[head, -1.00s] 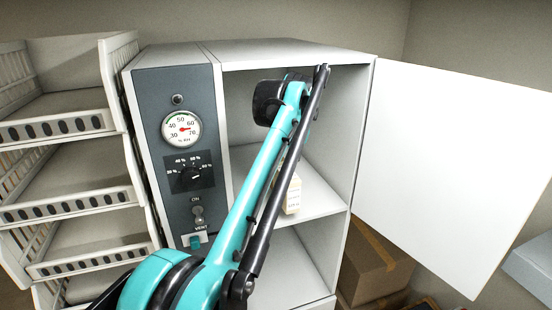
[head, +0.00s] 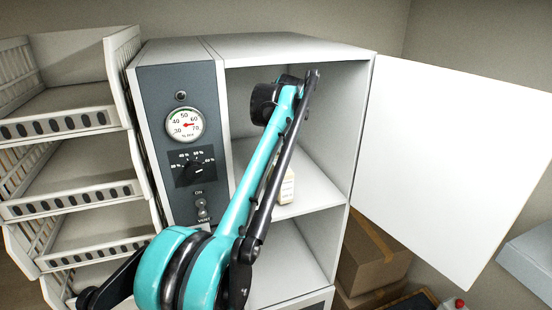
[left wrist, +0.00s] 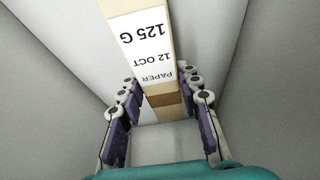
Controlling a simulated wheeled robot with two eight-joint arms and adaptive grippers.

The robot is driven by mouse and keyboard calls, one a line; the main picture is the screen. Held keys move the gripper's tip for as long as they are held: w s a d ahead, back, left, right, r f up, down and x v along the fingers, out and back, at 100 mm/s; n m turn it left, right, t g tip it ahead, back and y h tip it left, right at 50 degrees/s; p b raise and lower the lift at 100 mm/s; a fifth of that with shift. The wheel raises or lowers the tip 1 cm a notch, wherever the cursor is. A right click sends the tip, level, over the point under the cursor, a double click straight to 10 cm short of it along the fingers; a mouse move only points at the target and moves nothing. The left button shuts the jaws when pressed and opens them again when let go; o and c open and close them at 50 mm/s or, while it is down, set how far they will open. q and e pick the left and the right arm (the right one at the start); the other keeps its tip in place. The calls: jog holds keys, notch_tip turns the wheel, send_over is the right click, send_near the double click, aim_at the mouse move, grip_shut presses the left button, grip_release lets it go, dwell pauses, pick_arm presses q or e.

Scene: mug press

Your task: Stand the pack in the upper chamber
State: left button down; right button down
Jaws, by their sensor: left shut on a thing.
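The pack (head: 287,188) is a slim pale box with a printed label, partly hidden behind my left arm in the head view. It appears upright in the cabinet's upper chamber (head: 333,130), low over the dividing shelf (head: 318,188); I cannot tell whether it touches the shelf. In the left wrist view the pack (left wrist: 145,45) stands between the fingers of my left gripper (left wrist: 161,112), its label upside down, reading 125 G, 12 OCT and PAPER. The gripper is shut on it. In the head view the fingers are hidden behind the arm. My right gripper is out of view.
The cabinet door (head: 450,165) stands wide open on the right. A control panel (head: 186,150) with a gauge and dial flanks the chambers on the left. White stacked bins (head: 70,160) stand further left. A cardboard box (head: 370,255) sits low right. The lower chamber (head: 290,265) looks empty where visible.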

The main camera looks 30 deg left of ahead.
pick_arm(q)
jog(key=shift+w+a+f, duration=0.1)
jog(key=shift+w+f, duration=0.1)
jog(key=shift+f, duration=0.15)
jog(key=c, duration=1.2)
grip_release()
jog(key=shift+s, duration=0.15)
jog(key=shift+o, duration=0.7)
jog(key=shift+r, duration=0.1)
jog(key=shift+r, duration=0.3)
jog(key=shift+v, duration=0.85)
jog(key=s+d+b, duration=0.1)
jog(key=s+d, duration=0.1)
jog(key=s+d+b, duration=0.1)
jog(key=s+d, duration=0.1)
jog(key=d, duration=0.1)
jog(key=s+d+b, duration=0.1)
jog(key=s+d, duration=0.2)
jog(key=shift+d+b, duration=0.25)
jog(key=shift+b, duration=0.15)
jog(key=shift+s+d, duration=0.3)
jog(key=shift+s, duration=0.05)
